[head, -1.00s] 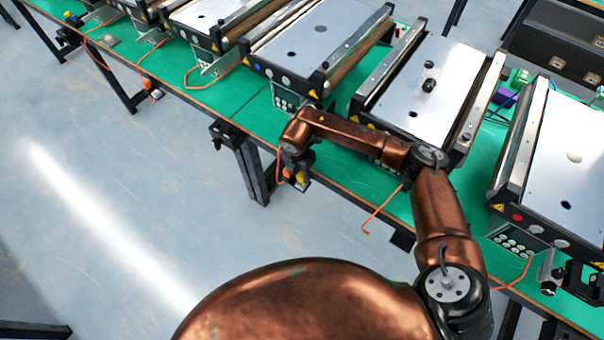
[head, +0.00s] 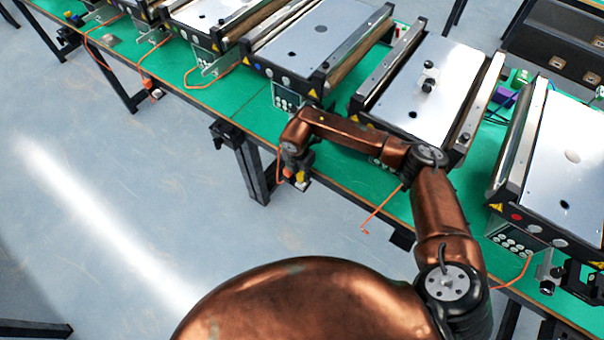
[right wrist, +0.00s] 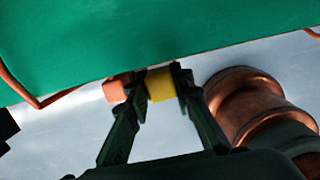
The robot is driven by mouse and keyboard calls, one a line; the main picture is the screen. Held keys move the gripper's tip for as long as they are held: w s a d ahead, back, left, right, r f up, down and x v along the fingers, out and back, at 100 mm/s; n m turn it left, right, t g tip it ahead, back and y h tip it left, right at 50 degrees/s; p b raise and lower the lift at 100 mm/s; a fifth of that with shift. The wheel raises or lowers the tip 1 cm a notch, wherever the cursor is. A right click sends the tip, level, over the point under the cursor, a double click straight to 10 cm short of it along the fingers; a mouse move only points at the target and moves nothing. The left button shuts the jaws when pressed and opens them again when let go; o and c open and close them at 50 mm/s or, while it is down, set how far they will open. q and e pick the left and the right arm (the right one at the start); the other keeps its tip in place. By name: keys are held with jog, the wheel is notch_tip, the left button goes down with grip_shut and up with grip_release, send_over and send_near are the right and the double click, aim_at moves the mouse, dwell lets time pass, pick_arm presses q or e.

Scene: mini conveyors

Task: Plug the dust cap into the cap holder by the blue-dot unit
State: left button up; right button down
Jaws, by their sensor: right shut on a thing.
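My right gripper (head: 298,174) is at the front edge of the green bench in the head view, small and partly hidden by its own wrist. In the right wrist view its two dark fingers (right wrist: 155,85) are shut on a yellow block-like piece, apparently the dust cap (right wrist: 161,86). An orange piece (right wrist: 114,91) shows beside the left finger; I cannot tell whether it touches. The unit behind the gripper has a bluish dot (head: 270,73) on its front, too small to be sure of. I cannot make out the cap holder clearly. My left gripper is not in view.
Several mini conveyors stand along the green bench (head: 232,108), including one (head: 420,95) with a small fitting on top. The floor in front is clear.

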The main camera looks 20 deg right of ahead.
aim_at(300, 176)
jog(key=shift+p, duration=0.35)
dwell(0.6)
jog(key=shift+f+b, duration=0.65)
jog(key=shift+f, duration=0.75)
jog(key=c, duration=1.6)
grip_release()
jog(key=shift+r, duration=0.3)
jog(key=r, duration=0.7)
jog(key=s+a+r, duration=0.1)
jog(key=r, duration=0.3)
jog(key=shift+a+r, duration=0.1)
jog(key=shift+r, duration=0.1)
